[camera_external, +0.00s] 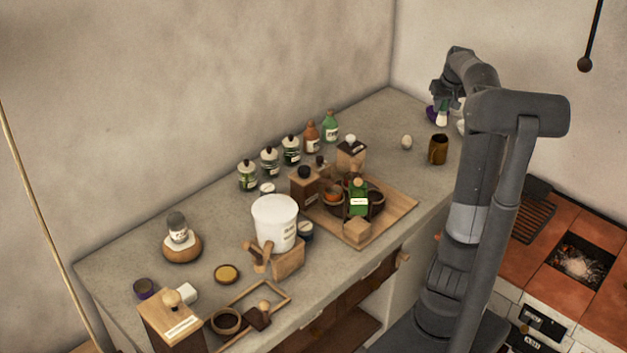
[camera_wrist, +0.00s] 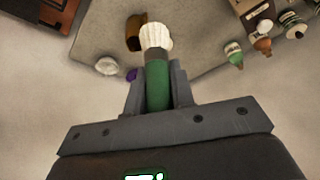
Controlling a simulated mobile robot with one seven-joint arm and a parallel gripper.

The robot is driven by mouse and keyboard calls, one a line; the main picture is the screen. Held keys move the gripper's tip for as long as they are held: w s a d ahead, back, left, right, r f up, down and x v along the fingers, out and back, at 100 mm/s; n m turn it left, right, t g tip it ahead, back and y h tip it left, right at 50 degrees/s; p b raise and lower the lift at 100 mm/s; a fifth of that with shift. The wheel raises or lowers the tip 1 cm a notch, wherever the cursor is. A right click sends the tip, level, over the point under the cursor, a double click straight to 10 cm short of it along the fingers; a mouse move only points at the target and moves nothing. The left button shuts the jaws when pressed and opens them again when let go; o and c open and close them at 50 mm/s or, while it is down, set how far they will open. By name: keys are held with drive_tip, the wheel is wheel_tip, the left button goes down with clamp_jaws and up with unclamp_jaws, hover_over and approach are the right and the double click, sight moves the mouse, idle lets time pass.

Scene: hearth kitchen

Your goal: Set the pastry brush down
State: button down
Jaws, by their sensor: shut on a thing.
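The pastry brush has a green handle and pale bristles; it shows in the wrist view (camera_wrist: 157,86) and small in the external view (camera_external: 442,119). My gripper (camera_wrist: 158,90) is shut on the green handle, with the bristles pointing out past the fingertips. In the external view my gripper (camera_external: 444,101) is over the far right end of the grey counter (camera_external: 375,117), with the bristles hanging downward. I cannot tell whether the bristles touch anything below.
Near the brush are a brown cup (camera_external: 438,149), a whitish round thing (camera_external: 406,142) and a purple thing (camera_external: 431,114). Several bottles, a white tub (camera_external: 276,222) and a wooden tray (camera_external: 398,210) crowd the counter. Bare counter shows between the bottles and the cup.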

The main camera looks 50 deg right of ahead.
drive_tip(key=shift+r, duration=1.15)
wheel_tip(320, 180, up, 4)
drive_tip(key=shift+f, duration=0.1)
drive_tip(key=w+a+n+y, duration=0.3)
drive_tip(key=w+a+n, duration=0.5)
drive_tip(key=w+a, duration=0.75)
drive_tip(key=w+a+n+g+y, duration=0.1)
drive_tip(key=w+a+n+y, duration=0.3)
drive_tip(key=a, duration=0.9)
drive_tip(key=w+a+n+h, duration=0.15)
drive_tip(key=a+n, duration=0.55)
drive_tip(key=a, duration=0.7)
drive_tip(key=s+a+n+g+y, duration=0.3)
drive_tip(key=a+n, duration=0.6)
drive_tip(key=a, duration=1.4)
drive_tip(key=s+a+n+g+h, duration=0.2)
drive_tip(key=s+a+n, duration=0.4)
drive_tip(key=a, duration=0.4)
drive_tip(key=s+a+n+g+h, duration=0.2)
drive_tip(key=s+a+n, duration=0.1)
drive_tip(key=s+a, duration=0.55)
drive_tip(key=f, duration=3)
drive_tip(key=shift+w+a+f, duration=0.15)
drive_tip(key=shift+a+f, duration=0.2)
drive_tip(key=shift+f, duration=0.05)
